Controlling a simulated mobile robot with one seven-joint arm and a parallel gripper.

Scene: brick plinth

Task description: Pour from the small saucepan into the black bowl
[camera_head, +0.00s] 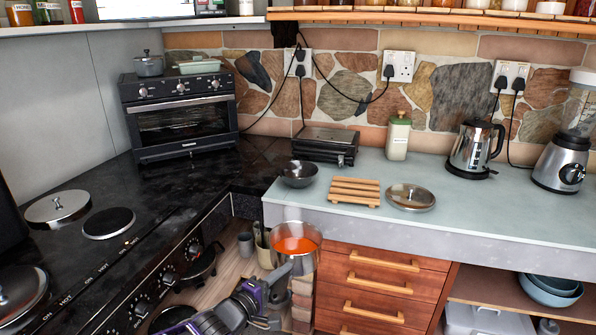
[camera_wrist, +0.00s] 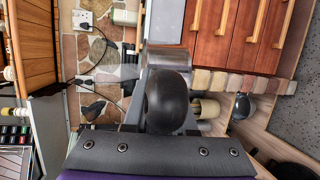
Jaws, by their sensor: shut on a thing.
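The small saucepan (camera_head: 312,262) is silver and holds orange-red liquid. It hangs in the air in front of the counter edge and looks roughly level. My gripper (camera_head: 268,288) is shut on its dark handle, below and left of the pan in the head view. In the wrist view the dark handle (camera_wrist: 168,100) fills the middle and hides much of the silver pan beyond. The black bowl (camera_head: 298,175) stands upright on the pale counter, behind and above the saucepan in the head view. The bowl's inside looks empty.
A wooden trivet (camera_head: 355,191) and a round lid (camera_head: 411,197) lie right of the bowl on the pale counter (camera_head: 470,215). A black grill (camera_head: 325,146) stands behind the bowl. The stove top (camera_head: 75,225) lies to the left, and drawers (camera_head: 375,275) are below the counter.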

